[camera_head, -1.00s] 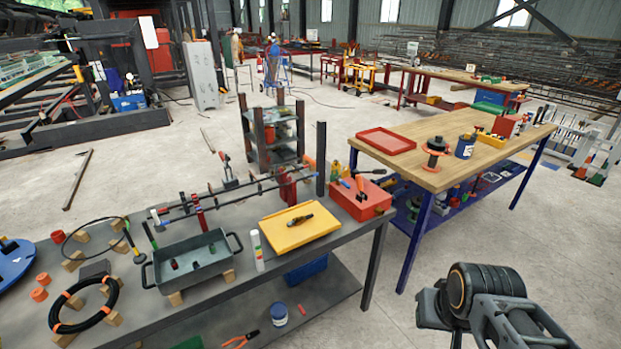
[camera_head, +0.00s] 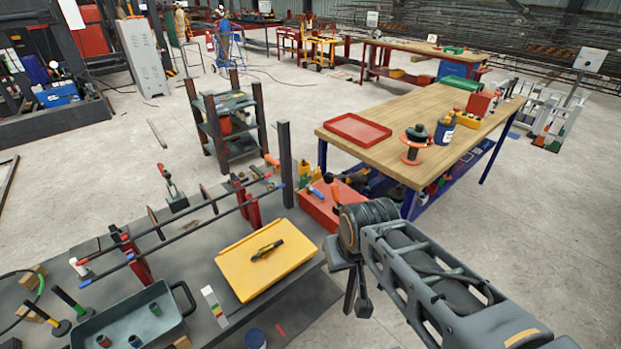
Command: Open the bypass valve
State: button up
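I cannot pick out a bypass valve for certain. On the dark workbench (camera_head: 190,262), two long dark rods or pipes (camera_head: 200,222) with red and blue ends run side by side, held by red clamps or stands (camera_head: 137,262). A small upright fixture with a red handle (camera_head: 172,188) stands behind them. My arm reaches in from the lower right, right of the dark bench. My gripper (camera_head: 356,295) seems to be the small dark part hanging below the round wrist joint. It is apart from the rods, and its fingers are too unclear to tell open from shut.
A yellow tray (camera_head: 238,281) with a dark tool lies on the dark bench; a grey-green bin (camera_head: 158,300) is left of it. A red toolbox (camera_head: 318,212) sits near a dark post (camera_head: 286,160). A wooden-topped table (camera_head: 400,117) stands behind my arm. Open floor lies right.

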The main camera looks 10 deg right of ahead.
aim_at(316, 193)
jog(key=z, duration=0.05)
jog(key=i, duration=0.25)
jog(key=u, duration=0.35)
jog(key=k, duration=1.05)
jog(key=z, duration=0.6)
jog(key=i, duration=1.5)
jog(key=u, duration=0.6)
